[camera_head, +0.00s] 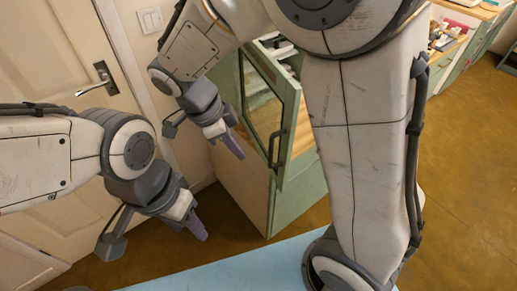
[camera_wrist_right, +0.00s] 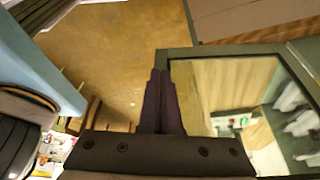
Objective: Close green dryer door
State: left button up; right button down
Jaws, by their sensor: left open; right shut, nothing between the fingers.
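The green dryer door (camera_head: 291,120) stands open, angled out from the dryer cabinet (camera_head: 239,189). It has a glass pane and a dark upright handle (camera_head: 277,148). My right gripper (camera_head: 236,147) is shut and empty, to the left of the door's glass in the head view. In the right wrist view its fingers (camera_wrist_right: 162,100) are together beside the door's frame (camera_wrist_right: 225,50); I cannot tell whether they touch it. My left gripper (camera_head: 198,228) is open and empty, lower left of the door. My right arm hides part of the cabinet.
A panelled room door (camera_head: 65,60) and a wall switch (camera_head: 150,19) are at the left. A pale blue surface (camera_head: 235,270) lies at the bottom. Brown floor (camera_head: 470,170) is clear at the right. Counters with small items (camera_head: 444,35) stand at the upper right.

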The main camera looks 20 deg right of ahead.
jog(key=d, duration=0.1)
jog(key=d+f+p, duration=0.1)
jog(key=d, duration=0.1)
jog(key=d+f, duration=0.1)
jog(key=d, duration=0.1)
jog(key=shift+s+f+p, duration=0.2)
jog(key=shift+s+p, duration=0.1)
